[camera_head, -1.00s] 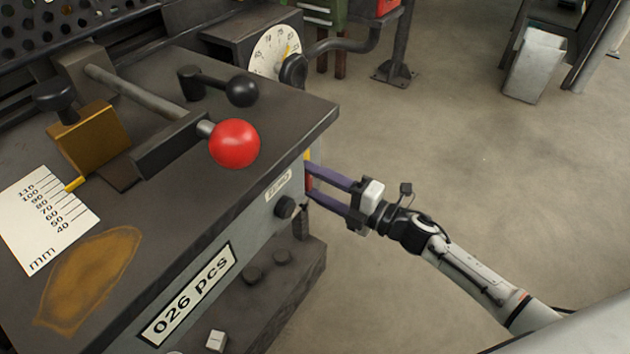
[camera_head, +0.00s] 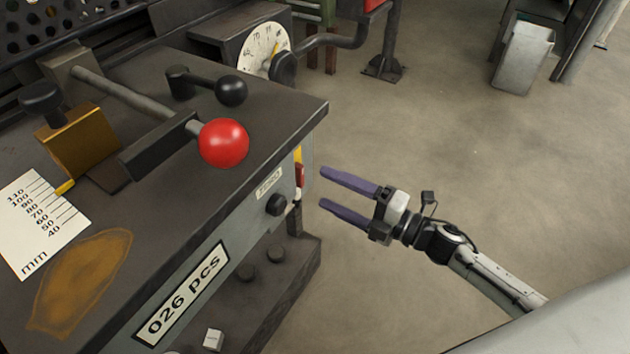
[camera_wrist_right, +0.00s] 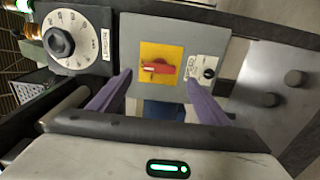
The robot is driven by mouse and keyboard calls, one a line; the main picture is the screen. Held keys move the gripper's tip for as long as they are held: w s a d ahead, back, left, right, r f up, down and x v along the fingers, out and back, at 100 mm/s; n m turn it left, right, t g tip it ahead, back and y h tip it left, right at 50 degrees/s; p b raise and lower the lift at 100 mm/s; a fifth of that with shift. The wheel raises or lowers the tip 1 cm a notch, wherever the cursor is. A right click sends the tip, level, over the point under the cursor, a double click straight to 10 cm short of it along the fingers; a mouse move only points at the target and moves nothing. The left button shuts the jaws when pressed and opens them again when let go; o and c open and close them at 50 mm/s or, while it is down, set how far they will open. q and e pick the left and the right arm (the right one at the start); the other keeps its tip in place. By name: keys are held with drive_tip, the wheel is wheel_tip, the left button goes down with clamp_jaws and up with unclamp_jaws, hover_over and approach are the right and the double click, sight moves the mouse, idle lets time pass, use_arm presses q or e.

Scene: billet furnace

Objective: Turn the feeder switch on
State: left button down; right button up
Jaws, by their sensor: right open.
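The feeder switch appears to be the red rotary handle (camera_wrist_right: 158,68) on a yellow plate (camera_wrist_right: 158,52) on the machine's grey side panel. In the right wrist view the handle lies roughly across the picture. In the head view the switch (camera_head: 300,174) shows only edge-on as a thin strip of red and yellow. My right gripper (camera_head: 322,187) is open and empty, with its purple fingers pointing at the panel and a gap between. In the wrist view its fingers (camera_wrist_right: 160,78) frame the switch from both sides. My left gripper is not in view.
A black knob (camera_head: 276,204) sits beside the switch on the panel. A red ball lever (camera_head: 223,142) and a black ball lever (camera_head: 232,90) stand on the machine top. A dial (camera_head: 264,50) is at the back.

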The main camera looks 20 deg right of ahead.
drive_tip(key=v, duration=0.3)
drive_tip(key=shift+s+d, duration=0.25)
drive_tip(key=shift+s, duration=0.05)
drive_tip(key=s+a+f+m+g+h+p, duration=0.2)
drive_tip(key=s+a+f+m+h+p, duration=0.1)
drive_tip(key=s+m, duration=0.5)
drive_tip(key=s+a+f+m+g+h+p, duration=0.3)
drive_tip(key=s+m, duration=0.6)
drive_tip(key=m, duration=0.6)
wheel_tip(320, 180, down, 3)
drive_tip(key=shift+s+a+f+h+p, duration=0.1)
drive_tip(key=shift+s+a+h+p, duration=0.25)
drive_tip(key=shift+h, duration=0.85)
drive_tip(key=shift+w, duration=0.1)
